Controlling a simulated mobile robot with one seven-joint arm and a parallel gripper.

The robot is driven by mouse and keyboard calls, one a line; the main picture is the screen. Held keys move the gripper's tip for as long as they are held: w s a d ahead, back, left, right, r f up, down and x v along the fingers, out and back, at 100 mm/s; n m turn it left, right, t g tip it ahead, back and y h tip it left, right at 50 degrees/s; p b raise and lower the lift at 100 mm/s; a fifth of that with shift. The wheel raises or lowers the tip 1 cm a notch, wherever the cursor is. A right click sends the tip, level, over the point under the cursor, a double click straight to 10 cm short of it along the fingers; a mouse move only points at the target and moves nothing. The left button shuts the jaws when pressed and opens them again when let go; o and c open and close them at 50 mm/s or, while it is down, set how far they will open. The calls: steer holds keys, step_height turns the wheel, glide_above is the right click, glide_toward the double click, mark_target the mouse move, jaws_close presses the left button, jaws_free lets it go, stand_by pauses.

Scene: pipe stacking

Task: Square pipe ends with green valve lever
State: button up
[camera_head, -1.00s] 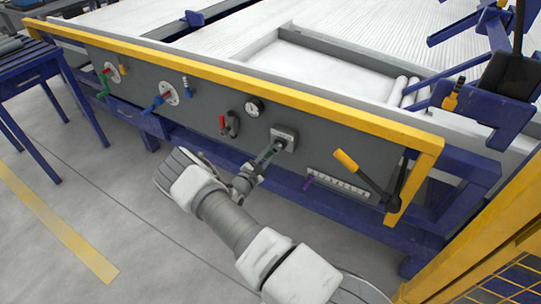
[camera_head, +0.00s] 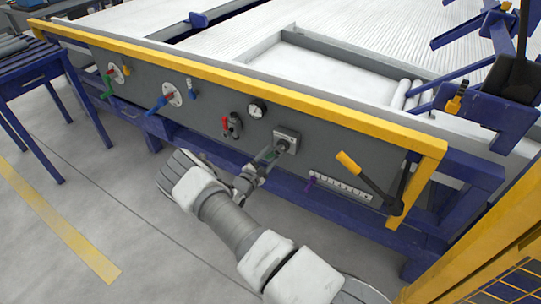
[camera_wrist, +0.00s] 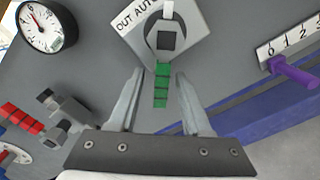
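A green lever (camera_wrist: 162,84) hangs from a square grey switch plate (camera_wrist: 148,42) marked "OUT AUTO" in the wrist view. In the head view the same plate (camera_head: 286,141) is on the grey panel, with the lever mostly hidden by my gripper (camera_head: 268,158). My gripper (camera_wrist: 158,82) is open, its two fingers pointing at the panel. In the wrist view the lever's lower end appears between the fingers, with a gap on each side. How deep it sits between them I cannot tell.
A red-handled valve (camera_head: 227,125) and a dial gauge (camera_head: 257,108) are left of the plate. A purple lever (camera_wrist: 294,72) on a numbered scale is to the right. A yellow-gripped lever (camera_head: 365,178) stands farther right. Another green lever (camera_head: 106,93) is far left.

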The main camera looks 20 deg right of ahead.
steer(key=p+v, duration=0.3)
steer(key=v, duration=1.4)
steer(key=shift+s+p, duration=0.2)
steer(key=shift+p, duration=0.2)
steer(key=shift+a, duration=0.15)
